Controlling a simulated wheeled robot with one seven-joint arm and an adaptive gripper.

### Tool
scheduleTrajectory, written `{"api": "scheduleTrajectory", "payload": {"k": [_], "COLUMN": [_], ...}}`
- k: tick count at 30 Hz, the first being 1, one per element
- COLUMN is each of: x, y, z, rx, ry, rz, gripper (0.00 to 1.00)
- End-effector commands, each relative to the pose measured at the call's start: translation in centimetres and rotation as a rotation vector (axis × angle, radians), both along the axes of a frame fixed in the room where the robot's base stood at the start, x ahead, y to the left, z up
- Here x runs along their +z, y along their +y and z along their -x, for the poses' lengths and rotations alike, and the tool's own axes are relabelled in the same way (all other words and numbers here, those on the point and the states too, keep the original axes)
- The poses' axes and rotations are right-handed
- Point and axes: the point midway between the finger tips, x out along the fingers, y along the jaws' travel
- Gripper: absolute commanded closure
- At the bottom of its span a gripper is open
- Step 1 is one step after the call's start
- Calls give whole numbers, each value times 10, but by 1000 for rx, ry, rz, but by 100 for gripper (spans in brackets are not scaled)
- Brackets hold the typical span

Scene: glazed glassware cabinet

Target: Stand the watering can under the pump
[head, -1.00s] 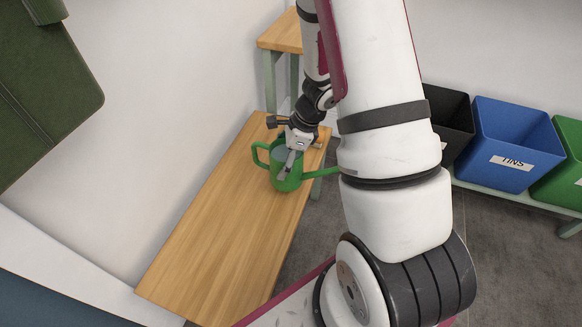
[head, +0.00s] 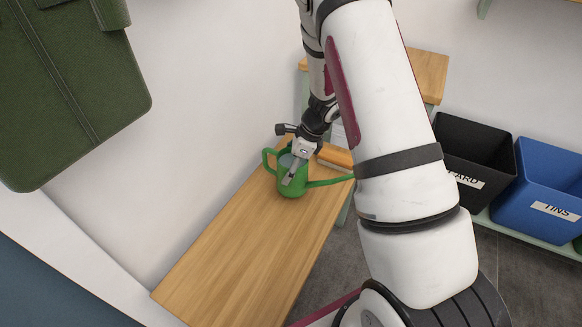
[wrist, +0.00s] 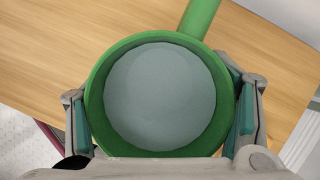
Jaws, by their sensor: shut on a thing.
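The green watering can (head: 293,190) is at the far end of the wooden bench, its loop handle on the left and its spout pointing right. My gripper (head: 291,171) reaches down to it from above and is shut on its body. In the wrist view the can (wrist: 97,125) is seen straight down its round mouth, with a flat grey-blue surface inside and a finger against each side. I cannot tell from these frames whether its base touches the bench. I cannot make out a pump in either view.
The bench top (head: 235,255) is bare toward the near end. A wooden shelf (head: 428,72) stands behind my arm. A black bin (head: 478,145) and a blue "TINS" bin (head: 545,185) stand at the right. A green bag (head: 75,90) hangs at the upper left.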

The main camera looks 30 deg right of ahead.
Motion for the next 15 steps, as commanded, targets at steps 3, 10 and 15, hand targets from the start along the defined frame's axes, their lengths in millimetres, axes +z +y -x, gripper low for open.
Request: {"api": "scheduleTrajectory", "payload": {"k": [3,10,15], "x": [-13,-28,-27], "y": [0,0,0], "z": [0,0,0], "rx": [-1,0,1], "ry": [0,-1,-2], "rz": [0,0,0], "gripper": [86,86,86]}}
